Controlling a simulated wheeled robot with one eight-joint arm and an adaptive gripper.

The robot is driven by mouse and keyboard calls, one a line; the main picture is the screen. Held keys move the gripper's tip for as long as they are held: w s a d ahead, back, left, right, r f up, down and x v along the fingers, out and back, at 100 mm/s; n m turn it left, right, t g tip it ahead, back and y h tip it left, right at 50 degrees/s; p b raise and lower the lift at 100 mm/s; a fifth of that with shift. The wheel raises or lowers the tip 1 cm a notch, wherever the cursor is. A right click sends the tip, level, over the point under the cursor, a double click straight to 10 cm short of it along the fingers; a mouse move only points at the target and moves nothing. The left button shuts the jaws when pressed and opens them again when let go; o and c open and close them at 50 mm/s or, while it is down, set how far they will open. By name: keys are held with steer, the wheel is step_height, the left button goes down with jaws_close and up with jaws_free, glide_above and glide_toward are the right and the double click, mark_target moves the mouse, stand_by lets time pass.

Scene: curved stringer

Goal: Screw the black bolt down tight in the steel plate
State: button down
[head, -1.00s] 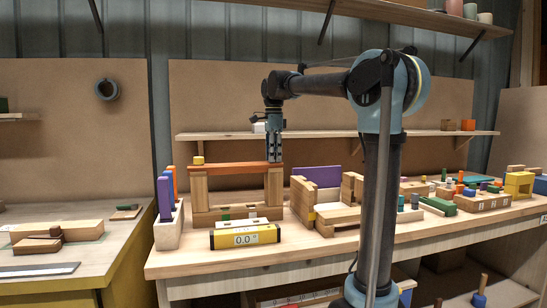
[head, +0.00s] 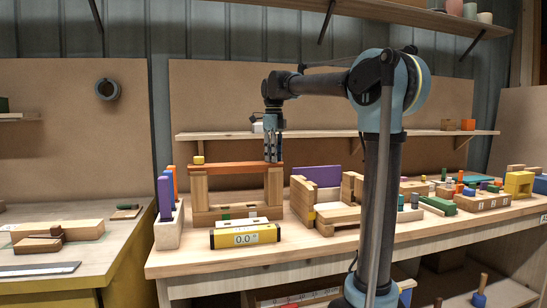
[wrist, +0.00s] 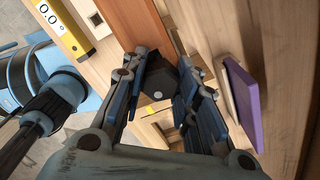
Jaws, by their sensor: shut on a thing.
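My gripper (head: 273,158) points straight down at the right end of a reddish-orange bar (head: 235,168), which lies across two upright wooden posts. In the wrist view, my gripper (wrist: 165,85) is shut on a dark, angular head that looks like the black bolt (wrist: 160,80). The bolt's shank is hidden below its head. I cannot make out a steel plate in either view, nor how deep the bolt sits.
A yellow level (head: 245,237) reading 0.0° lies in front of the posts. A purple block (head: 317,176) and wooden pieces stand close on the right. A white rack (head: 169,228) with upright coloured pieces is at the left. A shelf (head: 345,134) runs behind the arm.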

steer(key=shift+s+f, duration=0.1)
steer(key=shift+f, duration=0.15)
steer(key=m, duration=0.4)
steer(key=shift+s, duration=0.15)
steer(key=shift+s+f+m, duration=0.1)
steer(key=shift+m, duration=0.8)
steer(key=c, duration=1.3)
jaws_free()
steer(key=shift+c, duration=0.2)
steer(key=shift+o, duration=0.7)
steer(key=shift+f, duration=0.1)
steer(key=shift+w+a+f, duration=0.1)
steer(key=shift+w+f, duration=0.25)
steer(key=shift+w, duration=0.4)
steer(key=shift+s+r, duration=0.25)
steer(key=shift+s, duration=0.1)
